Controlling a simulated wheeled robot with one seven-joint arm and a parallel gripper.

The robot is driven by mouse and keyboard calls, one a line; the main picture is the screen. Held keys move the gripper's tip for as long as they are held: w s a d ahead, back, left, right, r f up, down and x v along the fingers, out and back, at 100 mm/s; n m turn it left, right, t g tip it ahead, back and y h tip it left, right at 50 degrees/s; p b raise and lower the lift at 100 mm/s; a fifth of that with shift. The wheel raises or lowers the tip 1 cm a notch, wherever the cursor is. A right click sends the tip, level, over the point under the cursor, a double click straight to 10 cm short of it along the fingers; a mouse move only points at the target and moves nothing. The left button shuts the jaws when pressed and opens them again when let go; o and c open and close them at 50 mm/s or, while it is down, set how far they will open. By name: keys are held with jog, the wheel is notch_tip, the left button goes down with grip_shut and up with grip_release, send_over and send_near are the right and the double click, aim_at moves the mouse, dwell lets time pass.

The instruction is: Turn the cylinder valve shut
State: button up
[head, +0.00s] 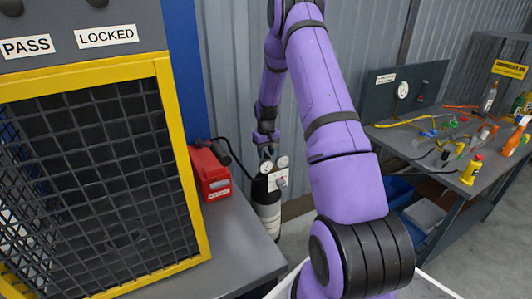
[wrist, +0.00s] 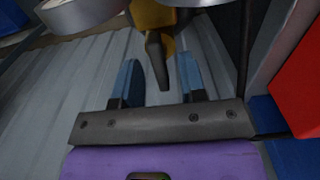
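The cylinder (head: 267,212), dark above and pale below, stands upright by the wall in the head view, with round gauges at its top. Its brass valve body (wrist: 152,14) shows at the top of the wrist view, with a dark lever handle (wrist: 156,62) pointing toward my palm. My gripper (wrist: 159,66) has its two blue fingers apart, one on either side of the lever, with visible gaps. In the head view my gripper (head: 266,153) is small, just above the gauges, and its contact with the valve cannot be made out.
A red case (head: 211,172) sits on the grey bench left of the cylinder. A yellow-framed mesh cage (head: 178,150) stands further left. A cluttered workbench (head: 412,150) is at right. In the wrist view, round gauge rims (wrist: 80,14) flank the valve.

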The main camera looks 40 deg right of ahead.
jog(key=shift+f, duration=0.1)
grip_shut()
jog(key=shift+m, duration=0.4)
jog(key=m, duration=0.3)
jog(key=shift+m, duration=0.3)
jog(key=m, duration=0.4)
jog(key=shift+m, duration=0.3)
jog(key=m, duration=0.4)
jog(key=shift+m, duration=2.5)
